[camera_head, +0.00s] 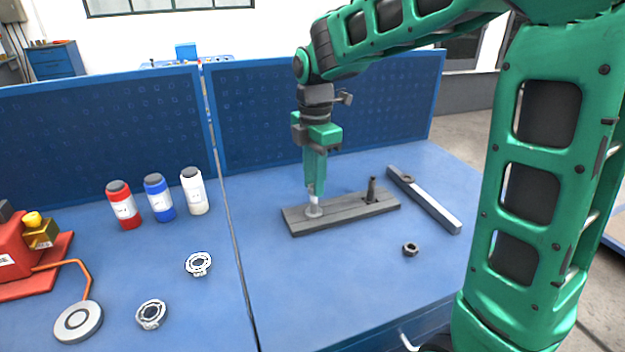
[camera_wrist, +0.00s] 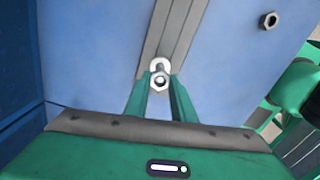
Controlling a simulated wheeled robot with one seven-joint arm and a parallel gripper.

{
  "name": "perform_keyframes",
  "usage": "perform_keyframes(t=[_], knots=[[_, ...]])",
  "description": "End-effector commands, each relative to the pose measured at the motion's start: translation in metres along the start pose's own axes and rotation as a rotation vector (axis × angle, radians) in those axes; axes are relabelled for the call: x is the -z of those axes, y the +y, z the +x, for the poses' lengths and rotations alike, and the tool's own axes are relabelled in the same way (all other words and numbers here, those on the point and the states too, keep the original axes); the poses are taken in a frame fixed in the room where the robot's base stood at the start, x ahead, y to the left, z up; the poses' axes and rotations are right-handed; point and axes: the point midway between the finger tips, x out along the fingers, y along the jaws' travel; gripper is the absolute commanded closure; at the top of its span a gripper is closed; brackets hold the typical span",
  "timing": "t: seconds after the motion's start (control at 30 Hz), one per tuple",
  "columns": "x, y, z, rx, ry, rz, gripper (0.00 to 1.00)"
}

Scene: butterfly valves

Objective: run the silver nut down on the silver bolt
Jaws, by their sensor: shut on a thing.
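The silver nut (camera_wrist: 160,82) sits between the green fingertips of my gripper (camera_wrist: 160,88) in the wrist view. My gripper (camera_head: 315,190) points straight down over the left end of the grey plate (camera_head: 345,211) in the head view, shut on the nut. The silver bolt (camera_head: 314,210) stands upright there; its pale round base shows below the fingertips, and the fingers hide most of its upper part. In the wrist view the bolt's base (camera_wrist: 160,64) shows just behind the nut. The nut looks lined up with the bolt; how far down the thread it sits cannot be told.
A dark bolt (camera_head: 371,190) stands on the plate's right end. A dark nut (camera_head: 410,249) lies loose in front. A grey bar (camera_head: 430,205) lies to the right. Bottles (camera_head: 158,198), two ring-shaped parts (camera_head: 198,263) and a red device (camera_head: 20,255) are left. Blue panels stand behind.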

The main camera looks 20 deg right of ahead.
Motion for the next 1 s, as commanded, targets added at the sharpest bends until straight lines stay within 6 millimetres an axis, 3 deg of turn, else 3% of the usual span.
perform_keyframes(t=[0.5,1.0], knots=[[0.0,0.0,0.003,0.0,0.0,0.025,1.0],[0.0004,0.0,0.0027,-0.001,-0.001,0.572,1.0]])
